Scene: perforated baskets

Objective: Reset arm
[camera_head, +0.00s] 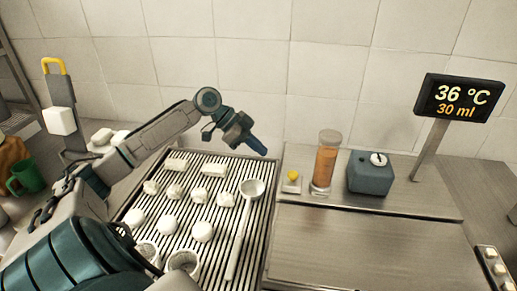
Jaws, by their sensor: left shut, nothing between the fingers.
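My left arm comes in from the left and reaches over a slatted metal rack. My left gripper (260,149) is shut and empty, held above the rack's back right corner with its blue tip pointing right and down. My right gripper is not in view. The slatted rack (269,210) holds several white rounded pieces (202,231) in rows. A long-handled ladle (241,229) lies on the rack's right side, apart from the gripper.
A green mug (27,177) is at far left. The metal counter (370,250) at front right is clear.

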